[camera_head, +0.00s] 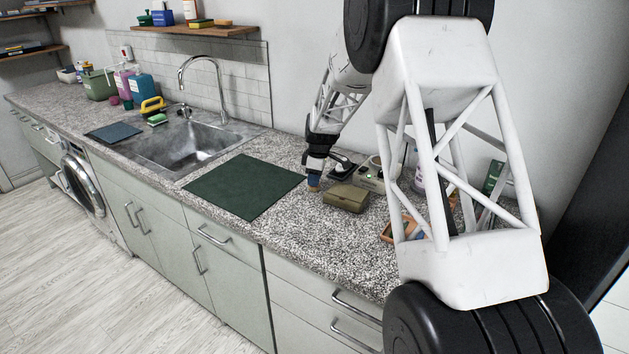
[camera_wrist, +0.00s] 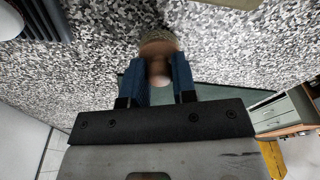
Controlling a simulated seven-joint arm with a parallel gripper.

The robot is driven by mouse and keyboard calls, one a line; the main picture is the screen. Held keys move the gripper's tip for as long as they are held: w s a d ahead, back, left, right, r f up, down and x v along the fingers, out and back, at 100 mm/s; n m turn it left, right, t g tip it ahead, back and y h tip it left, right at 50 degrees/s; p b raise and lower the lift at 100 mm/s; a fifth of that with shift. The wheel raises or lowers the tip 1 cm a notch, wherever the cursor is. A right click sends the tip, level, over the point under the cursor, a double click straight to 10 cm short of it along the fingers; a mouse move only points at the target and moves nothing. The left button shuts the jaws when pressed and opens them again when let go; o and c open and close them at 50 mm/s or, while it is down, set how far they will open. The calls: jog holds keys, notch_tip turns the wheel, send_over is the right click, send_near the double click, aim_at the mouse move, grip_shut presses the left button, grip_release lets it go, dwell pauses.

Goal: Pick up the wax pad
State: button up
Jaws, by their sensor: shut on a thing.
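My gripper (camera_head: 314,179) is low over the speckled counter, between the dark green mat and a small olive box. In the wrist view the blue fingers of my gripper (camera_wrist: 158,78) are closed on a small round tan and brown piece (camera_wrist: 157,47), which I take to be the wax pad. It sticks out past the fingertips, and its lower part is partly hidden between them. In the head view only a small brownish bit of the wax pad (camera_head: 313,187) shows below the fingers. I cannot tell whether it touches the counter.
The olive box (camera_head: 346,198) sits close right of my gripper. A black-handled tool (camera_head: 341,164) and a grey device (camera_head: 369,176) stand behind it. An orange tray (camera_head: 386,234) is partly hidden by my arm. The green mat (camera_head: 245,187) lies bare to the left, before the sink (camera_head: 190,145).

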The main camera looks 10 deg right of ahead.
jog(key=shift+r, duration=0.35)
notch_tip(320, 180, up, 3)
jog(key=shift+s+f, duration=0.1)
jog(key=shift+s, duration=0.05)
jog(key=s, duration=0.5)
jog(key=s+r, duration=0.1)
jog(key=s, duration=0.9)
jog(key=shift+s+a+r, duration=0.15)
jog(key=shift+s, duration=0.2)
jog(key=shift+o, duration=1.1)
jog(key=shift+c, duration=0.7)
jog(key=shift+w, duration=0.1)
